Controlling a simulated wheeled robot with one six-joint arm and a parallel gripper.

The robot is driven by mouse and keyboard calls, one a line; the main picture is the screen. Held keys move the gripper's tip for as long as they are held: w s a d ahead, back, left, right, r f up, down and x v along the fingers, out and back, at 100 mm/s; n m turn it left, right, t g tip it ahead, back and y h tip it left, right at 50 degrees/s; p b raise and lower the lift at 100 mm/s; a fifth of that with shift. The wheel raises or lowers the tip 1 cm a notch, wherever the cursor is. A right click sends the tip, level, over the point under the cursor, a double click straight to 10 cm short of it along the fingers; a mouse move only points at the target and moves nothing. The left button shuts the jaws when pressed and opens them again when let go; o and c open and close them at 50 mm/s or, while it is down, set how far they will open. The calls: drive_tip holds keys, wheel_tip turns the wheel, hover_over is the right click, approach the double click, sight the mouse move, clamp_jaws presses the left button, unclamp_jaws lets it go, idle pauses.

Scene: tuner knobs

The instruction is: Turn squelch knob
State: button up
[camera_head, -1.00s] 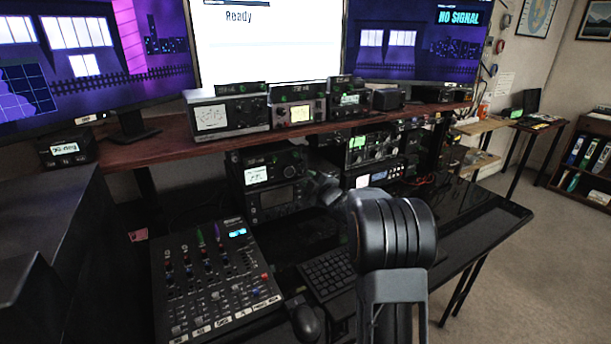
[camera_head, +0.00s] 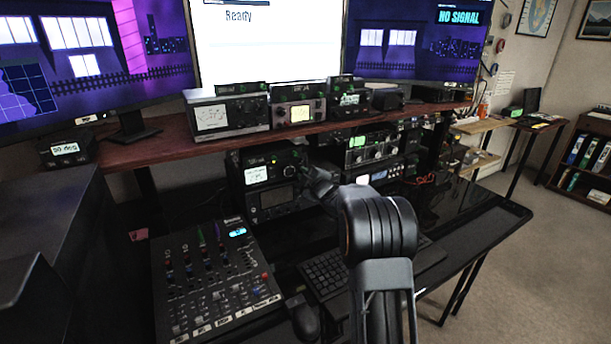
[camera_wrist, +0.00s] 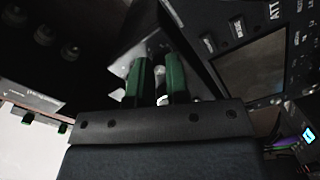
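A small black radio unit (camera_head: 256,174) with a lit white meter and a knob on its right side stands on the desk under the wooden shelf. My gripper (camera_wrist: 157,75) is at the front of this unit, largely hidden behind my own arm in the head view. In the wrist view its two green-padded fingers stand apart, with a pale, shiny knob (camera_wrist: 161,84) between them. Whether either finger touches the knob cannot be made out. The knob's label is not readable.
A dark unit with a screen (camera_wrist: 252,72) and buttons is close beside the fingers. Several radios, including a grey meter box (camera_head: 228,115), stand on the shelf (camera_head: 165,143) above. A mixer (camera_head: 212,285) and keyboard (camera_head: 325,272) lie in front. The desk's right end (camera_head: 480,220) is clear.

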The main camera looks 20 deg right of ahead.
drive_tip(key=m+p, duration=0.1)
drive_tip(key=m, duration=0.2)
drive_tip(key=shift+r, duration=0.1)
clamp_jaws()
drive_tip(key=shift+m, duration=1.2)
drive_tip(key=shift+o, duration=2.3)
unclamp_jaws()
drive_tip(key=shift+s, duration=0.1)
drive_tip(key=s+d, duration=0.1)
drive_tip(key=s, duration=1.2)
drive_tip(key=shift+s+d, duration=0.3)
